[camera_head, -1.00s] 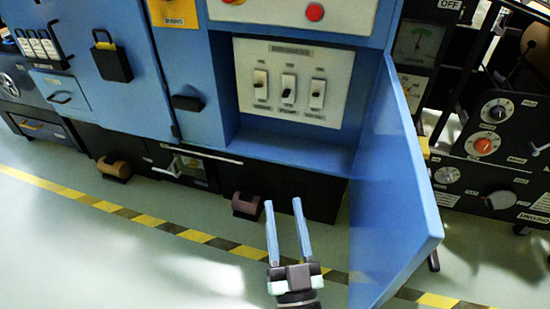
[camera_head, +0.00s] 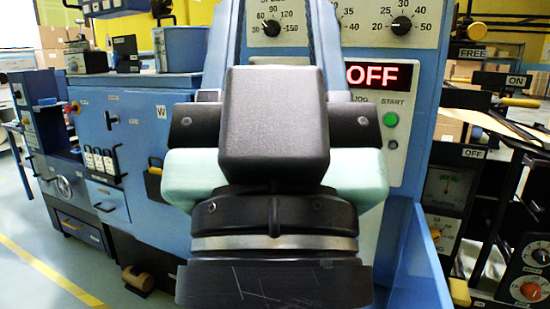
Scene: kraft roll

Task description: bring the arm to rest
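My gripper (camera_head: 281,15) is large and close in the middle of the head view, pointing up. Its two blue fingers stand apart with a dial panel showing between them, so it is open, and nothing is seen between them. The fingertips reach the top edge of the picture. The black gripper body and pale green pads hide much of the blue machine front behind, including the switch recess.
A lit red OFF display (camera_head: 380,75) and a green START button (camera_head: 390,119) show right of the gripper. An open blue door (camera_head: 418,270) stands at lower right. Black equipment with dials (camera_head: 531,291) is at far right. Floor (camera_head: 40,285) shows at lower left.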

